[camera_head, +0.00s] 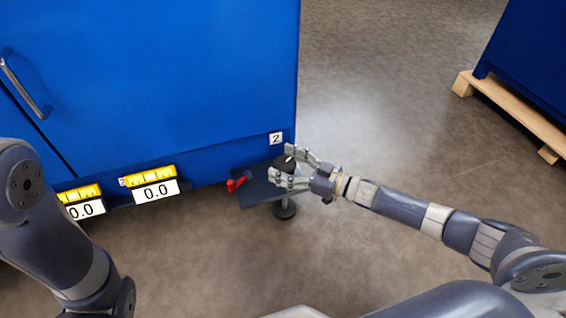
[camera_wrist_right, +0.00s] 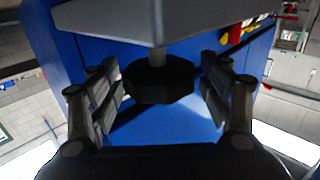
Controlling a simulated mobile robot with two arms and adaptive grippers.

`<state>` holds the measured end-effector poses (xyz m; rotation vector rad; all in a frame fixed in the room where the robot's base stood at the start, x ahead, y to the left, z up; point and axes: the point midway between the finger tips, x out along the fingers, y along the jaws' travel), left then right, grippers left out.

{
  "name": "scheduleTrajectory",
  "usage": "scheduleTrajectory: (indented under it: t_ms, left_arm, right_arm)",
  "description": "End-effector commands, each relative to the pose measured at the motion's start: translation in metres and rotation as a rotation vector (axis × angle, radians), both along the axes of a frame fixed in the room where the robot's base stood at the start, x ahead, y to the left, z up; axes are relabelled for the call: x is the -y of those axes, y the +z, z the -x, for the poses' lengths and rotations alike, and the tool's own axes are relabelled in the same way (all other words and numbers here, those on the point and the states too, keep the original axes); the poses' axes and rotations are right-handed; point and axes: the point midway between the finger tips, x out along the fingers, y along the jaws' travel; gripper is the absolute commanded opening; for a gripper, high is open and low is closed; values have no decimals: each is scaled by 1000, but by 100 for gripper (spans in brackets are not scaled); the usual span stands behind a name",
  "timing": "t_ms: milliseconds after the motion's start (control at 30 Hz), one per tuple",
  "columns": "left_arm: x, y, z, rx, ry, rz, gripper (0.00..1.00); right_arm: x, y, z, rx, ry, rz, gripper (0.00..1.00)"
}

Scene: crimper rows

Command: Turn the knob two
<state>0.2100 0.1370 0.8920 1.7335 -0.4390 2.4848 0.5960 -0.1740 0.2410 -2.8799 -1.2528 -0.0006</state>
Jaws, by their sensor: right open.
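In the head view, a dark round knob (camera_head: 284,162) with a white mark stands over a dark shelf plate (camera_head: 258,188), just below a white label "2" (camera_head: 276,138) on the blue cabinet. My right gripper (camera_head: 285,167) is open, its two fingers on either side of the knob. In the right wrist view, the black faceted knob (camera_wrist_right: 160,82) sits on a short stem from the grey plate (camera_wrist_right: 120,18), between the open fingers of the right gripper (camera_wrist_right: 162,88). Gaps show between the knob and the fingers. My left arm shows at the left, but its gripper is out of view.
A red handle (camera_head: 236,184) sits left of the knob at the cabinet's lower edge. A black round part (camera_head: 285,210) hangs below the plate. Open floor (camera_head: 390,110) lies right; a wooden pallet (camera_head: 510,105) is beyond.

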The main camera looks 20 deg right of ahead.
Motion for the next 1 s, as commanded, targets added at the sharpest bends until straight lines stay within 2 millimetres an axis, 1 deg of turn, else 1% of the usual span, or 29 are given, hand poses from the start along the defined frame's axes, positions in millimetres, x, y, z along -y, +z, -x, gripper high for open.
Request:
scheduleTrajectory:
  t_ms: [167, 400, 533, 700, 1000]
  left_arm:
    - [0, 0, 1, 3, 0, -1, 72]
    - [1, 0, 2, 5, 0, -2, 72]
    - [0, 0, 2, 6, 0, -2, 72]
    - [1, 0, 2, 6, 0, -2, 72]
    - [1, 0, 2, 6, 0, -2, 72]
  right_arm:
    - [21, -2, 20, -3, -1, 4, 72]
    - [59, -2, 55, -4, 0, 3, 72]
    - [73, -1, 69, -2, 1, 2, 72]
    - [83, 0, 78, -1, 1, 0, 72]
    - [84, 0, 79, 0, 2, -1, 72]
